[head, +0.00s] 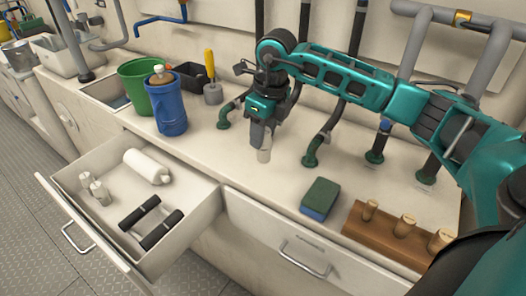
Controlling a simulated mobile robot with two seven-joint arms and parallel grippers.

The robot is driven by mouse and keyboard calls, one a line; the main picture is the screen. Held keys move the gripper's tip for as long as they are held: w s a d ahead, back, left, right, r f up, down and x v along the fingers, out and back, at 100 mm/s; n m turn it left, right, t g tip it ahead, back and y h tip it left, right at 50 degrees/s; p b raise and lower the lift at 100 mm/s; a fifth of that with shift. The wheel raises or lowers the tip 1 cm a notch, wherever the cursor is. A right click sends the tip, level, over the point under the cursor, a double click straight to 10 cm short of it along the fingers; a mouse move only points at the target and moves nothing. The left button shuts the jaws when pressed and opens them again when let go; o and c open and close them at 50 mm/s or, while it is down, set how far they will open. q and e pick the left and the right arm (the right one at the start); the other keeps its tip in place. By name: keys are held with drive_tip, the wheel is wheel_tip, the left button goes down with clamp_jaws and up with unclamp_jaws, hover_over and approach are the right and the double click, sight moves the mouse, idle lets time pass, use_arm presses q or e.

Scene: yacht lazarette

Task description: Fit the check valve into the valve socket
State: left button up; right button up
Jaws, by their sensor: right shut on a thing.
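My right gripper (263,142) points down over the counter, left of the picture's middle right, with its arm reaching in from the right. It is shut on a small pale cylindrical piece, which I take as the check valve (264,156). The valve hangs upright below the fingers, close to the counter top; I cannot tell whether it touches. The valve socket cannot be told apart surely. Dark pipes with green ends stand along the counter, one (224,123) left of the gripper and one (310,160) right of it. My left gripper is not in view.
A blue jug (171,114), green bucket (139,82) and yellow-handled tool (212,92) stand left. A green-blue sponge (320,199) and wooden block (382,240) with plugs lie in front. An open drawer (205,205) holds a white roll (146,166), small fittings and black-ended pieces.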

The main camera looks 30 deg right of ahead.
sight(263, 150)
wheel_tip(263, 150, down, 5)
drive_tip(key=shift+r+b, duration=0.1)
drive_tip(key=shift+b, duration=0.2)
drive_tip(key=shift+f, duration=0.3)
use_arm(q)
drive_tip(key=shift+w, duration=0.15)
use_arm(e)
drive_tip(key=shift+f, duration=0.15)
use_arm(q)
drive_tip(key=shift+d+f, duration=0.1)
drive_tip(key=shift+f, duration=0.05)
use_arm(e)
drive_tip(key=o, duration=1.1)
drive_tip(key=r, duration=0.3)
drive_tip(key=s+r+p, duration=0.1)
drive_tip(key=r, duration=0.7)
drive_tip(key=shift+s+d, duration=0.2)
drive_tip(key=shift+d, duration=0.1)
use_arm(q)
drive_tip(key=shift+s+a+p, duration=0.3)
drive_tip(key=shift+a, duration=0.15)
use_arm(e)
drive_tip(key=shift+s+r, duration=0.1)
drive_tip(key=shift+r, duration=0.6)
